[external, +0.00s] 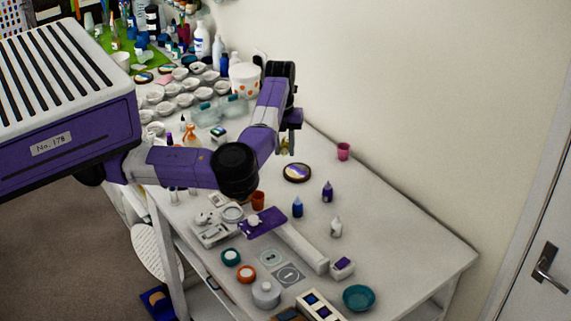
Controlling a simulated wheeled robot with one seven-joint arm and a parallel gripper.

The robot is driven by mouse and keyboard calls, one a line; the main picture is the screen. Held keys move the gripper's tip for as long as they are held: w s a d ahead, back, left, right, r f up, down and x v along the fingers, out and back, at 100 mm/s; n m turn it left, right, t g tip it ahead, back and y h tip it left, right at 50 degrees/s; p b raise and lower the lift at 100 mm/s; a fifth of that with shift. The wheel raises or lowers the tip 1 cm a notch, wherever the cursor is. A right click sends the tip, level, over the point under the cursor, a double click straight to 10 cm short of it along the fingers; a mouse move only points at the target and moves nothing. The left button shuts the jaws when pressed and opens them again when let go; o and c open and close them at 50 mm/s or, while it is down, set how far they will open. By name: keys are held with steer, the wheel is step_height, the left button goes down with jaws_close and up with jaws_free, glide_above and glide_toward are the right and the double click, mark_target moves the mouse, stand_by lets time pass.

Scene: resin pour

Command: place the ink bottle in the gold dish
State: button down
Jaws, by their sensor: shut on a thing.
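My gripper (288,138) hangs over the back part of the white table, at the end of my purple and white arm. It is shut on a small yellowish thing (286,148), mostly hidden, which looks like an ink bottle.
A purple bottle (327,192), a blue bottle (297,208) and a white bottle (336,227) stand in front of the dish. A pink cup (343,151) stands near the wall. An orange cup (258,201) stands left. The table's right end is clear.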

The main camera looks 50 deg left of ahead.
steer(key=shift+w+a+n, duration=0.1)
steer(key=shift+n, duration=0.9)
steer(key=n, duration=0.3)
steer(key=shift+a+f, duration=0.15)
steer(key=shift+a, duration=0.25)
steer(key=s+a+f+n, duration=0.3)
steer(key=a+f+n, duration=0.1)
steer(key=n, duration=0.7)
steer(key=s+a+f+n, duration=0.3)
steer(key=a+f+n, duration=0.1)
steer(key=n, duration=0.7)
steer(key=shift+s+a+f+y, duration=0.15)
steer(key=shift+a+f+y, duration=0.2)
steer(key=shift+f, duration=0.55)
